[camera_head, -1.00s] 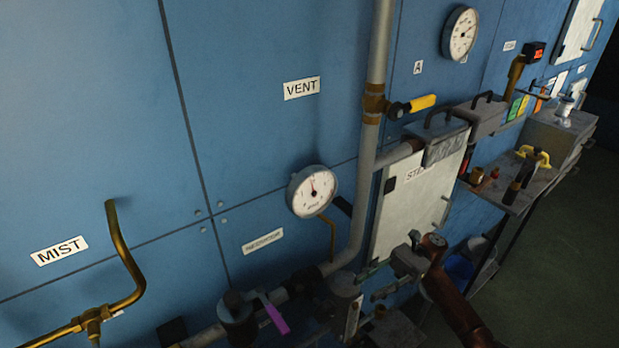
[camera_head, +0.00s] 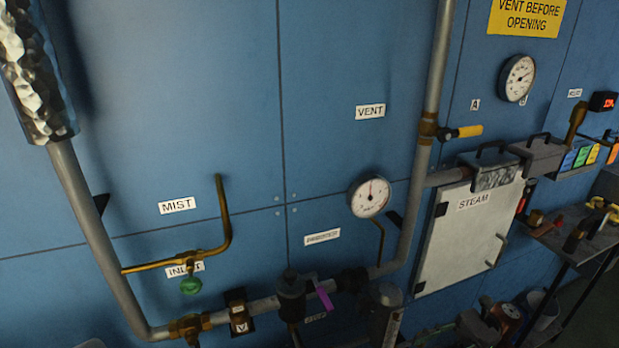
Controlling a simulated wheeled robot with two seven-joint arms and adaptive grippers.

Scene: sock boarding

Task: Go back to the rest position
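My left gripper is not in view.
A blue panel wall carries a grey pipe (camera_head: 92,235), a brass MIST pipe (camera_head: 226,215), a green INLET knob (camera_head: 191,286), a purple-handled valve (camera_head: 325,298), a yellow-handled VENT valve (camera_head: 468,131) and a dial gauge (camera_head: 369,196). A shelf (camera_head: 570,237) stands at right.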

